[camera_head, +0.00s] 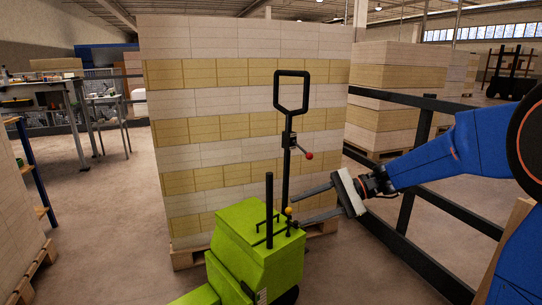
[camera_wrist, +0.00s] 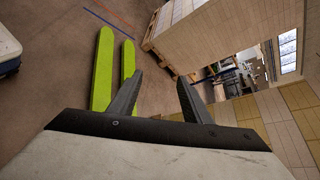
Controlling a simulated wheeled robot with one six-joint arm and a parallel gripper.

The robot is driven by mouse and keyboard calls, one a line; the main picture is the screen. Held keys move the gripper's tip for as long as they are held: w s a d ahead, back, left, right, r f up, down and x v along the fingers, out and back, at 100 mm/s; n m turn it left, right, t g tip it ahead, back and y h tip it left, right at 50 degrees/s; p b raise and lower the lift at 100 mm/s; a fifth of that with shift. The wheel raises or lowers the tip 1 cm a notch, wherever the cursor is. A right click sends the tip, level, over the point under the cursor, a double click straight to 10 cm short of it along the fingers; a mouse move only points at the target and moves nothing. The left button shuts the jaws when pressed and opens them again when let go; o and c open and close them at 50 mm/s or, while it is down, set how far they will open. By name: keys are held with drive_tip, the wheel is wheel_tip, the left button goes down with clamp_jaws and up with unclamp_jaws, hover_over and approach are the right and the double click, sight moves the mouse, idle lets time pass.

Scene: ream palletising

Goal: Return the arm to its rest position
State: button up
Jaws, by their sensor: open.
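My blue arm (camera_head: 455,148) reaches in from the right edge of the head view. My gripper (camera_head: 312,206) is at its end, with two dark fingers spread apart and pointing left. Nothing is between the fingers. In the head view it overlaps the green pallet truck (camera_head: 238,250) and its black handle; I cannot tell the gap between them. In the wrist view the open fingers of my gripper (camera_wrist: 158,95) frame bare floor and a pallet's edge.
A tall stack of white and yellow reams (camera_head: 240,130) stands on a wooden pallet (camera_head: 187,258) behind the truck. A black railing (camera_head: 408,205) runs beside my arm. More stacks (camera_head: 395,100) stand beyond it. Green forks (camera_wrist: 103,70) lie over the floor in the wrist view.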

drive_tip(key=s+d+f+n+t+h, duration=0.1)
drive_tip(key=s+d+f+n+h, duration=0.2)
drive_tip(key=s, duration=0.5)
drive_tip(key=s+d+f+n+h, duration=0.15)
drive_tip(key=s+d+h, duration=0.25)
drive_tip(key=s, duration=0.4)
drive_tip(key=s+d+f+n+t+h, duration=0.1)
drive_tip(key=s+d+f+t+h, duration=0.1)
drive_tip(key=s+d, duration=0.3)
drive_tip(key=s+d+f+n+t+h, duration=0.1)
drive_tip(key=s+d+n+t+h, duration=0.1)
drive_tip(key=s+d+h, duration=0.2)
drive_tip(key=s+d, duration=0.1)
drive_tip(key=d, duration=0.2)
drive_tip(key=shift+s+d+f+t+h, duration=0.15)
drive_tip(key=shift+s+f+t+h, duration=0.15)
drive_tip(key=shift+s+f+h, duration=0.1)
